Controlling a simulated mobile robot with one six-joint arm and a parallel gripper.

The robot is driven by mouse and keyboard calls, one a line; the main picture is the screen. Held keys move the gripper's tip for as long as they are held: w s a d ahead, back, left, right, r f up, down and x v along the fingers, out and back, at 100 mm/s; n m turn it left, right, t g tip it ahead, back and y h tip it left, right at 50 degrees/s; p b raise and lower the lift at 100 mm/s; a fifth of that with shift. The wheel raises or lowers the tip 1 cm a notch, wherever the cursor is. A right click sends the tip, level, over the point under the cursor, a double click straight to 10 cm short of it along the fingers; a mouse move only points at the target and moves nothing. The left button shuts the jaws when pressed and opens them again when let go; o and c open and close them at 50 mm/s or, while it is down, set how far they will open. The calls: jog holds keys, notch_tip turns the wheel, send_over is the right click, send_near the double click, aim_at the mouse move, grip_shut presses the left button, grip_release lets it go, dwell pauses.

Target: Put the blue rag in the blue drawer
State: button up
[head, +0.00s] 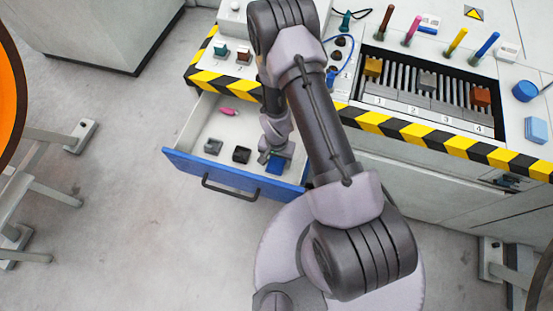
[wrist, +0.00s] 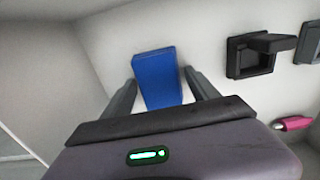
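The blue rag (head: 276,167), a flat folded-looking block, is inside the open blue drawer (head: 180,160), near its right front corner. It also shows in the wrist view (wrist: 158,78), against the pale drawer floor. My gripper (head: 270,157) is low in the drawer right at the rag. In the wrist view my gripper's fingers (wrist: 160,78) stand apart on either side of the rag, with narrow gaps seeming to show beside it. The arm hides part of the drawer's right side in the head view.
The drawer also holds a pink item (head: 229,112), a grey block (head: 212,146) and a black block (head: 241,155). The striped bench edge (head: 225,84) overhangs the drawer's back.

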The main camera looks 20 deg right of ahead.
jog(key=shift+o, duration=0.3)
notch_tip(320, 180, up, 12)
jog(key=p, duration=0.5)
notch_tip(320, 180, up, 27)
jog(key=n+t, duration=0.1)
jog(key=t, duration=0.2)
send_over(277, 161)
jog(key=w, duration=0.1)
jog(key=s+a+r+n+t+y, duration=0.1)
jog(key=s+a+r, duration=0.3)
jog(key=s+r, duration=1)
jog(key=shift+r+n+t+y, duration=0.4)
jog(key=shift+r+t+y, duration=0.1)
jog(key=shift+t, duration=0.4)
